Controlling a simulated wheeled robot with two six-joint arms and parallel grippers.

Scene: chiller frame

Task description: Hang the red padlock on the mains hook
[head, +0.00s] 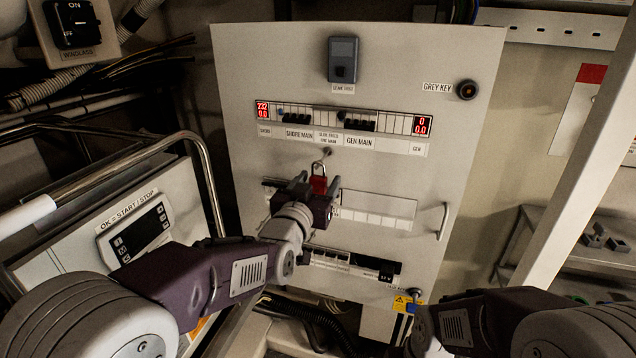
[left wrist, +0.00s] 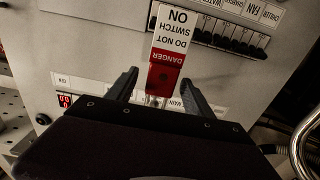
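The red padlock (head: 319,185) is upright in front of the panel in the head view, its shackle up. A small hook (head: 327,152) sits under the label between SHORE MAIN and GEN MAIN. The shackle top is close under it; I cannot tell whether it is on the hook. My left gripper (head: 318,190) is at the padlock. In the left wrist view its fingers (left wrist: 160,78) stand apart on both sides of the red padlock (left wrist: 162,82), with gaps visible. A white and red DANGER tag (left wrist: 172,35) shows there too. My right gripper's fingers are not clearly visible.
The panel (head: 240,60) carries breaker rows and a grey key switch (head: 466,89). A handle (head: 440,222) sticks out at its right. A metal rail (head: 205,165) and control box (head: 135,235) stand at left. A pale post (head: 575,160) slants at right.

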